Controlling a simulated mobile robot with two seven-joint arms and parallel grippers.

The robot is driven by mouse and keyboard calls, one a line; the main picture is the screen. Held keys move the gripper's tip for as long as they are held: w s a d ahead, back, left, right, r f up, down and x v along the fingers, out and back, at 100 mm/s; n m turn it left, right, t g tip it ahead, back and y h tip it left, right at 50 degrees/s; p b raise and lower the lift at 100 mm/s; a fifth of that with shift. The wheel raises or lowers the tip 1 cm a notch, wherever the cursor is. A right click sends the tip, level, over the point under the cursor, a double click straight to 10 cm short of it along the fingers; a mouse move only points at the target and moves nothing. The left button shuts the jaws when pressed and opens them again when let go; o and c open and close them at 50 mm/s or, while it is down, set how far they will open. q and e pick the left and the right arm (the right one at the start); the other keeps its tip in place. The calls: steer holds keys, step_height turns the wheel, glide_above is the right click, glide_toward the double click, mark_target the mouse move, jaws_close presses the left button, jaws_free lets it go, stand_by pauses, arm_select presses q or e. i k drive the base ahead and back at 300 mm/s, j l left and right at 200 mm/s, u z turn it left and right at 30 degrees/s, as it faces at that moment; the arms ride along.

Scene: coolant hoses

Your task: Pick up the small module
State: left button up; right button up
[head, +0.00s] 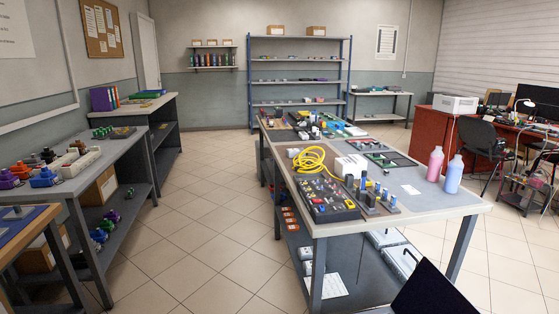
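I cannot tell which item is the small module. The centre table (445,197) holds many small parts. On it a black tray (341,213) is filled with several small coloured pieces. Beside it stands a rack of dark blue upright parts (371,197). A black-framed panel (391,159) with small green and red pieces lies behind them. Neither of my grippers shows in the head view.
A coiled yellow hose (312,158), a white box (350,167), a pink bottle (435,163) and a blue bottle (453,174) stand on the centre table. Side benches (62,187) line the left. A tiled aisle (205,215) lies clear between. A chair (481,140) stands at right.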

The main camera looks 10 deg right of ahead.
mark_target(291, 153)
steer(key=i+j, duration=1.1)
steer(key=i, duration=0.6)
steer(key=i+j, duration=0.1)
steer(key=i, duration=0.6)
steer(key=i+z, duration=0.3)
steer(key=i, duration=0.15)
steer(key=i+z, duration=0.3)
steer(key=i, duration=0.2)
steer(key=i+j+z, duration=0.3)
steer(key=i, duration=0.15)
